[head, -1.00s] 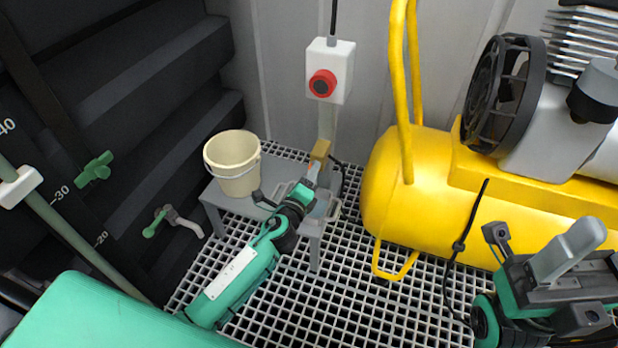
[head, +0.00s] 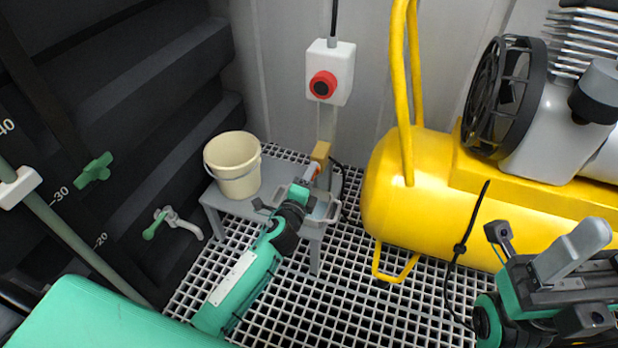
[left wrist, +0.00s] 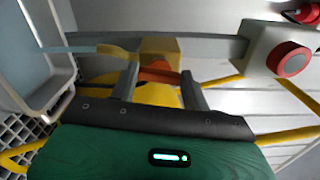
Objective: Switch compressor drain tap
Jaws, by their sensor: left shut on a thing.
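The drain tap is a brass-coloured block (head: 320,151) with an orange-red handle (head: 314,169), beside the grey post near the yellow compressor tank (head: 425,200). In the left wrist view the block (left wrist: 160,50) and the orange handle (left wrist: 158,75) show in front of my fingers. My left gripper (head: 308,178) is shut on the orange handle, with one finger on each side of it in the left wrist view (left wrist: 160,84). My right gripper (head: 573,252) is at the lower right, away from the tap; its jaw gap is not clear.
A grey bench (head: 270,178) carries a cream bucket (head: 233,166). A grey tray (head: 326,209) lies under the tap. Black stepped walls stand left; open grating (head: 350,300) is in front.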

